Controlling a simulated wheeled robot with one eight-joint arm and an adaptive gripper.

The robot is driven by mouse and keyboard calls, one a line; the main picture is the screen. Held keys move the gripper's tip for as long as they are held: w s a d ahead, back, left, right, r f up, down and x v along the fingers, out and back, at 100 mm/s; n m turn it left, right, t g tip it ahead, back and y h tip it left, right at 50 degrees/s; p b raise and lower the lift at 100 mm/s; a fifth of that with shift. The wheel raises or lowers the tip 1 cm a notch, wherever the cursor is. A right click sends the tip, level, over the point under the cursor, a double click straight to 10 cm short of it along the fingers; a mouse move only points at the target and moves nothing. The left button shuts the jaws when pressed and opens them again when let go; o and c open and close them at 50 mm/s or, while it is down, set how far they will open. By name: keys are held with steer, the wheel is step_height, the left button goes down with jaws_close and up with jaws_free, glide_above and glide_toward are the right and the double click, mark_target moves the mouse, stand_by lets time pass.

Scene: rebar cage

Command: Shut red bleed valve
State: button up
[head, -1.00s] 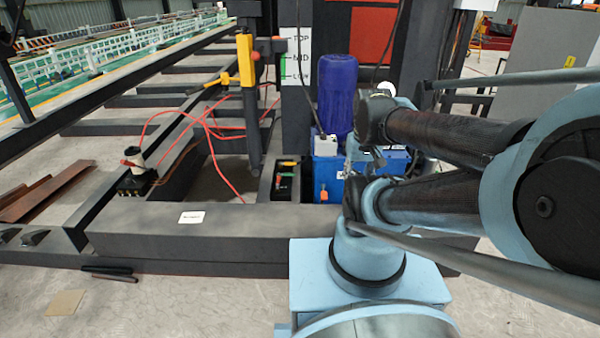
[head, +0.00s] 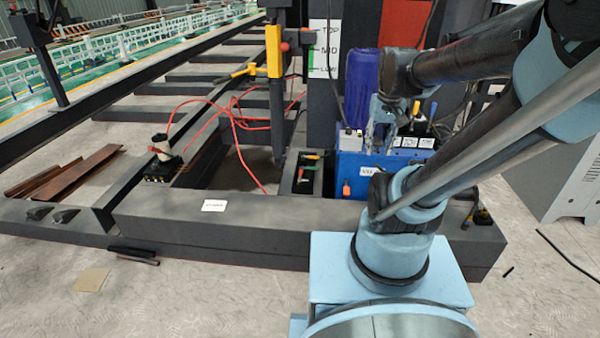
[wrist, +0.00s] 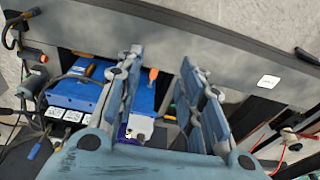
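An orange-red handle (head: 346,188) sticks up at the front left of the blue power unit (head: 352,165); it is the likeliest red bleed valve. In the wrist view this orange-red handle (wrist: 153,73) shows beside the blue unit (wrist: 75,95), in the gap between my fingers. My gripper (wrist: 162,62) is open and empty, its fingers wide apart. In the head view my gripper (head: 380,130) hangs over the blue unit, partly covered by my arm. I cannot tell the exact distance to the handle, nor the valve's position.
A blue motor cylinder (head: 361,90) stands behind the unit. A black tray (head: 300,178) with red and green-handled items is at its left. A dark beam (head: 255,222) runs in front. Red hoses (head: 238,120) lie left. A grey cabinet (head: 565,170) stands right.

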steer(key=w+a+r, duration=0.1)
steer(key=w+a, duration=0.1)
steer(key=w, duration=0.5)
steer(key=w+a+r, duration=0.2)
steer(key=w, duration=0.5)
steer(key=g, duration=0.2)
glide_above(301, 173)
step_height(301, 173, down, 28)
steer(key=shift+m, duration=0.3)
steer(key=f, duration=1.6)
steer(key=shift+w+f, duration=0.2)
steer(key=shift+f, duration=0.05)
steer(key=shift+c, duration=0.2)
jaws_close()
steer(key=shift+a, duration=0.2)
steer(key=shift+d, duration=0.1)
